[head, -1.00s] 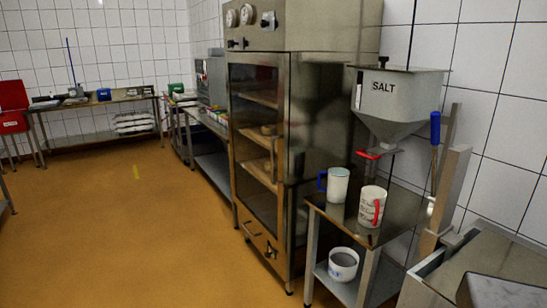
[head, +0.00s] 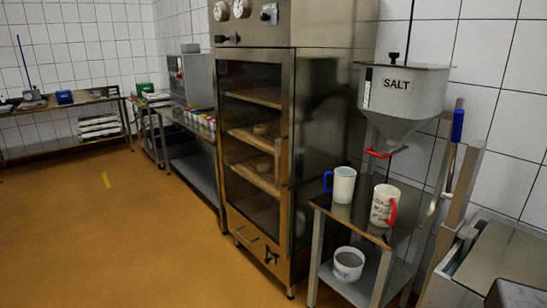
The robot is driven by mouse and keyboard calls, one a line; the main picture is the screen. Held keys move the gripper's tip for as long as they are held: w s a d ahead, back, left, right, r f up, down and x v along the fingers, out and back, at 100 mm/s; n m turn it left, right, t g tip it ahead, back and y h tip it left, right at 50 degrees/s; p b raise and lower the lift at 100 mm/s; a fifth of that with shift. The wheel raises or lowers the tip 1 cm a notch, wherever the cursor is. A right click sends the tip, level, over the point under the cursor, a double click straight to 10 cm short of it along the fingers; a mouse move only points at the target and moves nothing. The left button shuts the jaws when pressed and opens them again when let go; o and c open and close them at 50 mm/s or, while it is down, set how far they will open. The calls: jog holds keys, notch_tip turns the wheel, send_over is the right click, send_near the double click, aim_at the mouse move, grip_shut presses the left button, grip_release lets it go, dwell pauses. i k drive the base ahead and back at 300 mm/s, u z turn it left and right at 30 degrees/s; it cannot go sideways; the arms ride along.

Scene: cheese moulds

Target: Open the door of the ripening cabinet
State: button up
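The ripening cabinet (head: 320,150) is a tall steel cabinet standing against the right wall. Its glazed door (head: 250,170) faces left and looks closed, with shelves and a few round pale items visible through the glass. A vertical bar that looks like the door handle (head: 282,160) runs along the door's near edge. Dials and knobs sit on the panel above the door, and a drawer-like front with a handle is below it. My gripper is not in view.
A small steel table (head: 345,222) in front of the cabinet's right side carries a blue-handled mug (head: 343,186) and a red-handled mug (head: 383,206). A white pot (head: 348,263) stands on its lower shelf. A salt hopper (head: 402,95) hangs above. Open orange floor (head: 110,235) lies left.

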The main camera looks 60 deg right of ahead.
aim_at(285, 57)
jog(key=z, duration=0.35)
jog(key=i, duration=1.1)
jog(key=u, duration=0.1)
